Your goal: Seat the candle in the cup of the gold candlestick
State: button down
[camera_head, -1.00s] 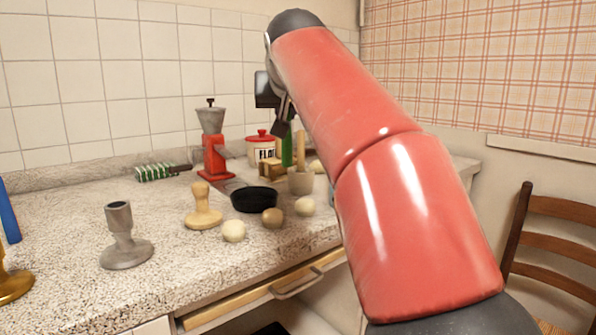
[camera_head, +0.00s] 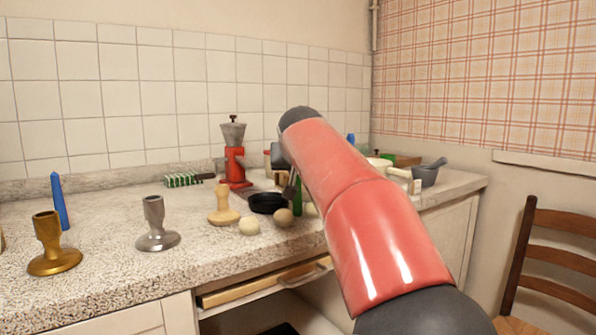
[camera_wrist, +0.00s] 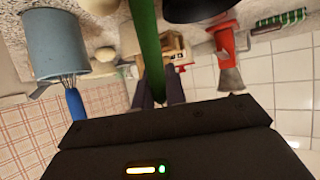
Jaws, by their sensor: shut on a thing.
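The gold candlestick (camera_head: 52,258) stands upright on the counter at the left in the head view, its cup facing up and nothing in it. My gripper (camera_wrist: 157,88) is shut on a long green candle (camera_wrist: 145,35), which runs up out of the top of the wrist view. In the head view the green candle (camera_head: 297,195) shows as a narrow strip beside my arm, partly hidden. My gripper is well to the right of the gold candlestick, above the counter's back part.
A silver candlestick (camera_head: 155,228) stands right of the gold one, and a blue candle-like stick (camera_head: 59,202) behind it. A wooden stamp (camera_head: 223,207), dark pan (camera_head: 266,203), pale balls (camera_head: 249,225) and red grinder (camera_head: 236,168) crowd the middle. The counter between the candlesticks is clear.

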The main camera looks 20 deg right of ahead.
jog(key=shift+f, duration=0.2)
jog(key=c, duration=1.4)
grip_release()
jog(key=shift+r, duration=0.1)
jog(key=shift+c, duration=0.2)
jog(key=v, duration=1.2)
jog(key=shift+r+b, duration=0.2)
jog(key=shift+b, duration=0.1)
jog(key=shift+o, duration=0.6)
jog(key=s+a+f+n+g+y, duration=0.1)
jog(key=s+f+g, duration=0.2)
jog(key=s+f, duration=1.1)
jog(key=s+a+f+n+g+y, duration=0.1)
jog(key=s+a+f+g+y, duration=0.1)
jog(key=s+f, duration=1.1)
notch_tip(320, 180, down, 9)
jog(key=shift+s+f+n+g, duration=0.1)
jog(key=shift+s+n+g, duration=0.3)
jog(key=shift+g, duration=0.2)
